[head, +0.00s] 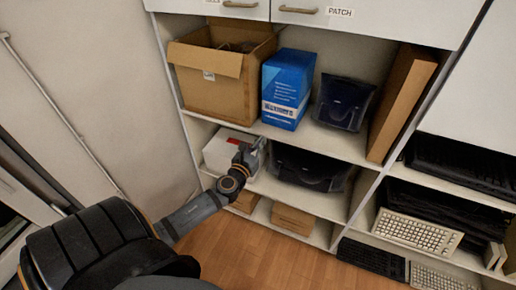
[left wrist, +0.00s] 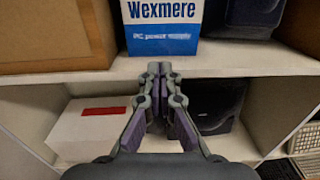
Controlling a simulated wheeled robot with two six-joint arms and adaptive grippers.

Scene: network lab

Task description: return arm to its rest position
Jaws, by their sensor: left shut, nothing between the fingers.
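My left arm comes in from the lower left of the head view. Its gripper (head: 257,150) is in front of the shelf unit, near the edge of the middle shelf. In the left wrist view the gripper (left wrist: 159,68) has its fingertips together with nothing between them. It points toward the shelf edge, below a blue and white box marked Wexmere (left wrist: 163,28). That box also shows in the head view (head: 288,88). My right gripper is not in either view.
An open cardboard box (head: 210,88), a black bag (head: 343,102) and a flat brown carton (head: 400,100) stand on the upper shelf. A white box (head: 222,150) and another black bag (head: 305,168) are below. Keyboards (head: 417,232) fill the right shelves. Wooden floor (head: 240,255) is clear.

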